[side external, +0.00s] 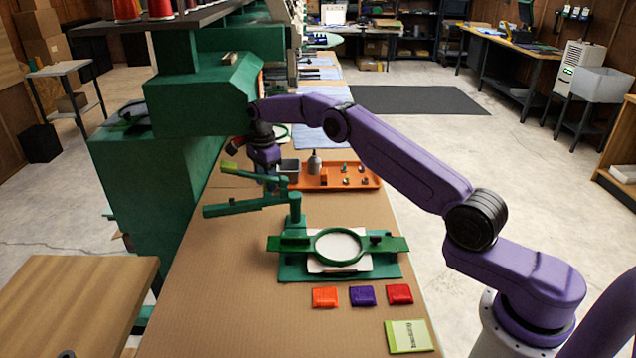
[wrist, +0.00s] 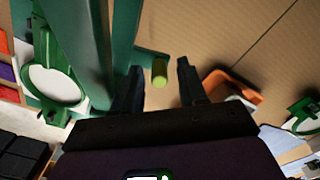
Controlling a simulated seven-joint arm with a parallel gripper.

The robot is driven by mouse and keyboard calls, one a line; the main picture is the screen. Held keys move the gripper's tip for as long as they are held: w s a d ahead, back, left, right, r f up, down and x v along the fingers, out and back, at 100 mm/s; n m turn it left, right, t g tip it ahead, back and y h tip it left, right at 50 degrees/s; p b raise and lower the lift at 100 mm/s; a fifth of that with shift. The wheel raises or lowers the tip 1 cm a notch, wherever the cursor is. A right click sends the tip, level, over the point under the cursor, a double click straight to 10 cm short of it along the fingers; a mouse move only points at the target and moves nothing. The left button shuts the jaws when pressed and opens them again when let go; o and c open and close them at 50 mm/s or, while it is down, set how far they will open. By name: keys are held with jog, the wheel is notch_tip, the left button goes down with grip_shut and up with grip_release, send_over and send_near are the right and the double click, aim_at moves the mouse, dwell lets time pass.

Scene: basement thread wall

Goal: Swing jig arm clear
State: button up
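The green jig arm (side external: 245,206) reaches left from a post (side external: 296,207) on the jig base (side external: 390,268), out to the left of the clamped hoop. A round green hoop (side external: 317,246) lies level over white cloth on the base; it also shows at the left of the wrist view (wrist: 77,75). My gripper (side external: 268,172) is low beside the jig arm, partly hidden in the side view. In the wrist view its two fingers (wrist: 158,76) stand apart, with a yellow-green knob (wrist: 160,70) in the gap. I cannot tell whether they touch it.
An orange tray (side external: 340,187) of small parts stands behind the jig. Orange (side external: 325,297), purple (side external: 362,296) and red (side external: 399,294) packets and a pale green booklet (side external: 408,336) lie in front. The green machine (side external: 200,95) rises at the left. Bare table lies front left.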

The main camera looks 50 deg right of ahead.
jog(key=shift+r, duration=3)
